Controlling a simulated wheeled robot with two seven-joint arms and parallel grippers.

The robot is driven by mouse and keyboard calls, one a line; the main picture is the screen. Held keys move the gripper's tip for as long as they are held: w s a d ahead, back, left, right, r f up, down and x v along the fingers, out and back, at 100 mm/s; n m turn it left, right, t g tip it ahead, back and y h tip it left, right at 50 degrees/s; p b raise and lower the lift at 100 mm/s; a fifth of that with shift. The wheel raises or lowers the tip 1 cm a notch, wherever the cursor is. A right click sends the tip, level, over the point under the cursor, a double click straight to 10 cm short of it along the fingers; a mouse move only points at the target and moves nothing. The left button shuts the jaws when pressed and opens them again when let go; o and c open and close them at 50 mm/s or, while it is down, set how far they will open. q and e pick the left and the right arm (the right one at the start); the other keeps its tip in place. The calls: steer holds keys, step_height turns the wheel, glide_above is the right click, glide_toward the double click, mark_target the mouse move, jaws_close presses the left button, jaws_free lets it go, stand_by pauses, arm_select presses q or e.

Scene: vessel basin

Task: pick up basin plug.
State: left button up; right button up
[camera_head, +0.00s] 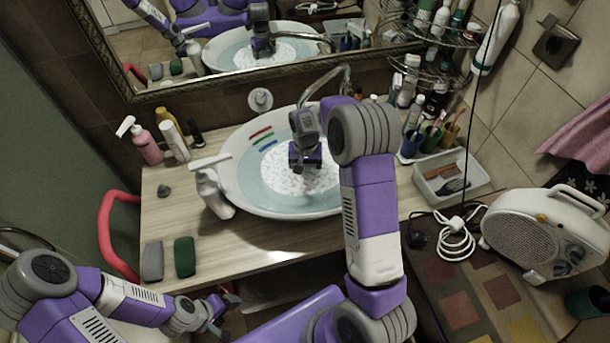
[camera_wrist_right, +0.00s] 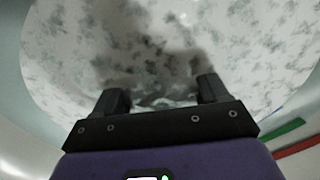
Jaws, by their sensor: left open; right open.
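The white basin (camera_head: 228,175) stands on the wooden counter and holds clear water over a mottled white round bottom (camera_head: 310,182). My right gripper (camera_head: 304,165) reaches down into the basin, over the mottled bottom. In the right wrist view its two dark fingers (camera_wrist_right: 160,92) are apart, with the mottled surface and a dark shadow ahead of them. I cannot make out the basin plug; the gripper may hide it. My left gripper (camera_head: 222,308) is low in front of the counter, open and away from the basin.
Red, green and blue strips (camera_head: 264,144) lie at the basin's left side. A white pump bottle (camera_head: 213,192) stands close against the basin's left front. The curved faucet (camera_head: 328,82) is behind. A grey tray (camera_head: 450,182) and a fan heater (camera_head: 525,235) are at right.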

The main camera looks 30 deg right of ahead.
steer(key=shift+w+f, duration=0.1)
steer(key=shift+f, duration=0.6)
steer(key=c, duration=1.2)
steer(key=shift+o, duration=0.2)
steer(key=shift+r, duration=0.1)
step_height(320, 180, up, 10)
steer(key=p, duration=0.1)
step_height(320, 180, up, 7)
steer(key=p, duration=0.8)
glide_above(305, 172)
steer(key=shift+r, duration=0.2)
